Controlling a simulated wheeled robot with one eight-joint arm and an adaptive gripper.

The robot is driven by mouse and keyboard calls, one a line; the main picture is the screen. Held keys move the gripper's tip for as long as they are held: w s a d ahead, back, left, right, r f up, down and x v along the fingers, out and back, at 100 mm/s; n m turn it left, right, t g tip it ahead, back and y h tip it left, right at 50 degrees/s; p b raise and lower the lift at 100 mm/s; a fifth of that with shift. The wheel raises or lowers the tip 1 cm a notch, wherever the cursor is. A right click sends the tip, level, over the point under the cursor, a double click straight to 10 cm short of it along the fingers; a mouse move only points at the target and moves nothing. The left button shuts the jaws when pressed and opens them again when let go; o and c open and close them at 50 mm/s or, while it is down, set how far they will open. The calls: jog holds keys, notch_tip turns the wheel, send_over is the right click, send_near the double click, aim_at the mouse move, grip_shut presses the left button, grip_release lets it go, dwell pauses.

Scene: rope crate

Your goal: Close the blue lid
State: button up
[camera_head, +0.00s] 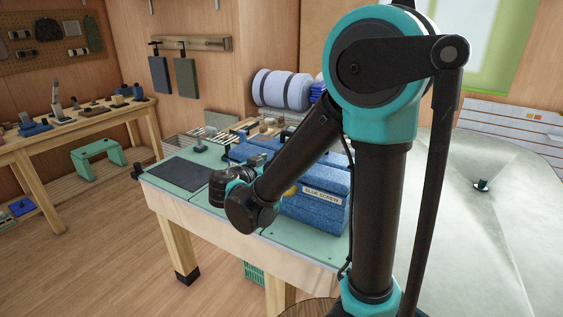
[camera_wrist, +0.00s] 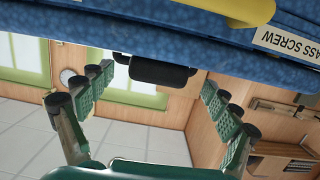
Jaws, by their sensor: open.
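A blue box (camera_head: 312,212) with a white label ending in "SCREW" stands on the green-topped workbench. Its blue lid (camera_head: 325,178) is partly hidden behind my arm, so I cannot tell how far open it is. In the wrist view a blue speckled surface (camera_wrist: 120,35) crosses the top, with a yellow part (camera_wrist: 235,8) and an upside-down label (camera_wrist: 287,42). I cannot tell whether this surface is the lid or the body. My gripper (camera_wrist: 157,80) has its green-padded fingers spread wide, with nothing held between them. In the head view it is mostly hidden beside the box.
A dark mat (camera_head: 188,173) lies on the left end of the workbench (camera_head: 290,248). A grey surface (camera_head: 465,220) with a small dark fitting (camera_head: 481,185) is at the right. Open floor lies to the left.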

jog(key=v, duration=0.9)
jog(key=shift+s, duration=0.2)
jog(key=shift+a, duration=0.15)
